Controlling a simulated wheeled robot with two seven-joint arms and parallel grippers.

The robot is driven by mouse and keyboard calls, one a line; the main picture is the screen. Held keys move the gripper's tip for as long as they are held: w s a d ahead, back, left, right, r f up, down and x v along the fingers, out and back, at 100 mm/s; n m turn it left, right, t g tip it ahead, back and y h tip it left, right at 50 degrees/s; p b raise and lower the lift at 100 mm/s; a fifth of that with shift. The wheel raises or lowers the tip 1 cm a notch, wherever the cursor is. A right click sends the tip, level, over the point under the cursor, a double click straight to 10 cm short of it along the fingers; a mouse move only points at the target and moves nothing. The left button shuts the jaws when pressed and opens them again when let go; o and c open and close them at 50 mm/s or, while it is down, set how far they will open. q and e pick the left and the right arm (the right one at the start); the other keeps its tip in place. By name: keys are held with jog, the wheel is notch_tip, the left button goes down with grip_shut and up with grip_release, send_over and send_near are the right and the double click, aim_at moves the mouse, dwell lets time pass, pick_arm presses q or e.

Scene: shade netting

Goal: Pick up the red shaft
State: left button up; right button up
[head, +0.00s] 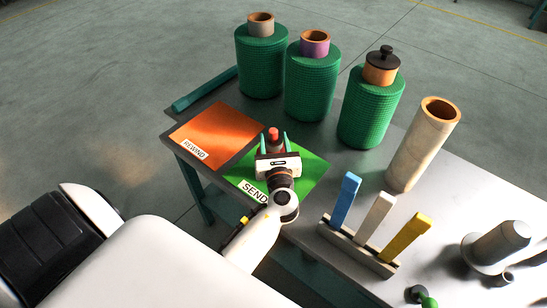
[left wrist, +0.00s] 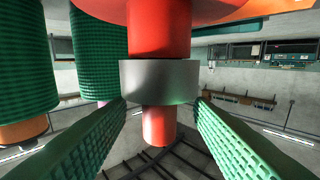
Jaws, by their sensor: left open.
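The red shaft (head: 273,133) stands at the green SEND mat (head: 313,171), partly hidden behind my left gripper (head: 272,143). In the left wrist view, which looks upside down, the red shaft (left wrist: 158,124) has a grey collar (left wrist: 160,82) and a wide red flange (left wrist: 165,9). My left gripper also shows there by its two green ribbed fingers (left wrist: 160,112). They are open, one on each side of the shaft, with visible gaps. The shaft's end lies between them, and the collar is close to the fingertips. My right gripper is not in view.
An orange REWIND mat (head: 218,132) lies left of the green mat. Several green netting rolls (head: 313,85) stand behind. A bare tan tube (head: 424,145) stands to the right. A rack (head: 352,248) with blue, white and yellow upright pieces is nearer, beside grey cylindrical parts (head: 497,246).

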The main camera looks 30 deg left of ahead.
pick_arm(q)
jog(key=shift+x, duration=1.2)
grip_shut()
jog(key=shift+f, duration=0.1)
dwell(0.5)
